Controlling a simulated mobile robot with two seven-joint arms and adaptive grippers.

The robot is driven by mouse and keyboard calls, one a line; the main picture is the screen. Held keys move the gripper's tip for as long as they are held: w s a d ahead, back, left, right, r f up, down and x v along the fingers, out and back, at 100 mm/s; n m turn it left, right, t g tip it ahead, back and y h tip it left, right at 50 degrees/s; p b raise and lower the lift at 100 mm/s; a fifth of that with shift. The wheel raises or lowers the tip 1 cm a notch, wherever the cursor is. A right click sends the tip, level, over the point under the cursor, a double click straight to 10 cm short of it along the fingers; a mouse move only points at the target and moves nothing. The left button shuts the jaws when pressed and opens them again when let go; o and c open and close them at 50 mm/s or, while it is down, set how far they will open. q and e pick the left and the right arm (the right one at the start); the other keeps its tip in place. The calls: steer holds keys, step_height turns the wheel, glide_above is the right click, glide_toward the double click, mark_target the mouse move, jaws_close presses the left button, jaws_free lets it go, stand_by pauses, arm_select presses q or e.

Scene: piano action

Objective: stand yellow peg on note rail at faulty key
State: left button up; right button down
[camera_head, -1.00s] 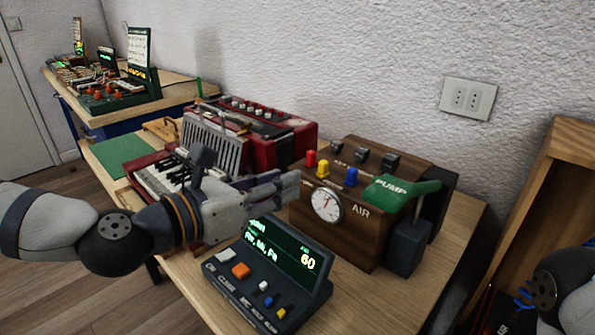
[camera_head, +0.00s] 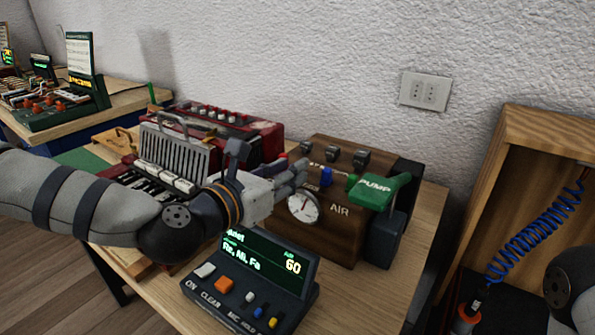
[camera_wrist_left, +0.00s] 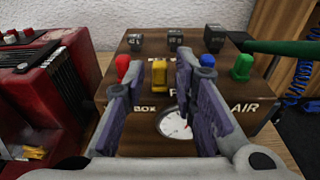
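The yellow peg (camera_wrist_left: 158,75) stands on the wooden box (camera_wrist_left: 140,140), between a red peg (camera_wrist_left: 122,67) and a blue peg (camera_wrist_left: 213,65). My left gripper (camera_wrist_left: 150,92) is open, its fingers spread on either side of the yellow peg; I cannot tell whether they touch it. In the head view my left gripper (camera_head: 298,174) is at the box's left side and hides the yellow peg. The red accordion (camera_head: 255,135) with its piano keys (camera_head: 160,180) stands left of the box, partly behind my arm. I cannot make out the note rail or faulty key. My right gripper is out of view.
A console (camera_head: 250,280) reading "Re, Mi, Fa" and 60 stands in front of the box. A green pump handle (camera_head: 380,190) juts out at the box's right. A green peg (camera_wrist_left: 242,67) stands beside the blue one. A wooden shelf (camera_head: 510,150) with a blue coiled cord is at right.

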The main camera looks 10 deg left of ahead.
arm_select(q)
steer(key=shift+x, duration=1.1)
jaws_close()
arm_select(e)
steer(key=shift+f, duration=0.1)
arm_select(q)
steer(key=shift+r, duration=0.1)
